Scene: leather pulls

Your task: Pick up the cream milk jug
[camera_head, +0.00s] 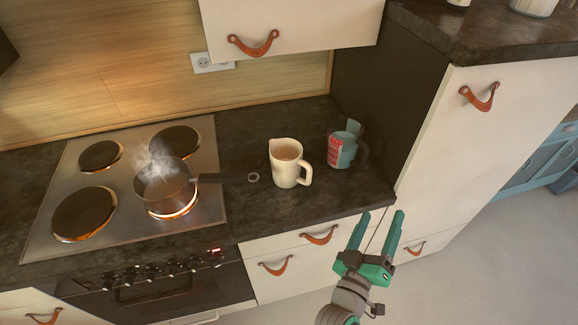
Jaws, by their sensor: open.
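The cream milk jug (285,165) stands upright on the dark countertop, right of the stove, with its handle facing right. Its top is open and the inside looks tan. My gripper (381,217) is open and empty, with green fingers pointing up in the picture. It is in front of the counter's edge, to the lower right of the jug and well apart from it.
A steaming pot (165,190) sits on a glowing burner, its dark handle reaching right toward the jug. A blue-grey container with a red label (338,150) stands right of the jug. A tall cabinet (470,130) bounds the counter at right. The counter (300,205) in front of the jug is clear.

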